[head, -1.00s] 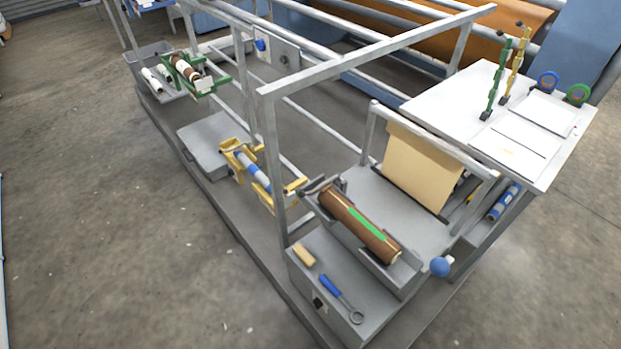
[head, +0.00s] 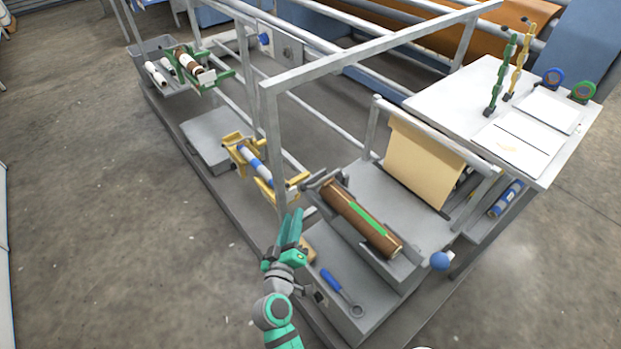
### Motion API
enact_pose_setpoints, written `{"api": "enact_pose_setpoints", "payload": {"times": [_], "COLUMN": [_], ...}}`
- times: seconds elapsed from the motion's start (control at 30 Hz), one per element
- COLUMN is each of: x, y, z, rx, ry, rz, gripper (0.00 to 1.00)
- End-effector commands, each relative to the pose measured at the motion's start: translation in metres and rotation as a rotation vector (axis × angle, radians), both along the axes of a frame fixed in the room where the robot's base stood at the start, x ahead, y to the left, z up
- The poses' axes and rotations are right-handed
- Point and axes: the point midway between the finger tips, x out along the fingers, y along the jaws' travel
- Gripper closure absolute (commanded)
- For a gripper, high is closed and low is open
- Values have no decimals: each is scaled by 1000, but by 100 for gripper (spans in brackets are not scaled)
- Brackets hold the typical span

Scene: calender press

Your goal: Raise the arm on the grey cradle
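The grey cradle (head: 405,268) stands at the front right on a grey box. A brown roll (head: 340,204) with a green strip lies along it. A short dark grey arm piece (head: 316,181) shows at the cradle's far left end. A blue ball knob (head: 440,260) sticks out near its right front end; I cannot tell how the knob joins the cradle. My teal gripper (head: 293,222) is in front of the frame post, left of and apart from the cradle, fingers pointing up in the picture. The fingers look close together, and whether they are open is unclear. Nothing shows between them.
A blue-handled ring tool (head: 342,290) and a tan block (head: 308,250), partly hidden by my gripper, lie on the grey box. A grey upright post (head: 273,150) stands left of the cradle. A yellow cradle (head: 240,150) and a green cradle (head: 212,78) lie farther left. Floor in front is clear.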

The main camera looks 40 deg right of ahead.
Motion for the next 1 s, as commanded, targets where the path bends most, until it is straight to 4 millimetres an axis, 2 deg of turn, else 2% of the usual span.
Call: {"api": "enact_pose_setpoints", "payload": {"times": [0.03,0.1,0.23,0.43,0.8,1.0], "x": [3,4,4,13,44,55], "y": [-12,-25,-38,-54,-109,-126], "z": [10,20,29,30,30,30], "rx": [-16,-32,-46,-49,-48,-48], "ry": [-8,-14,-18,-18,-19,-19], "rz": [-36,-77,-118,-125,-125,-122], "gripper": [71,71,71,71,71,71]}}
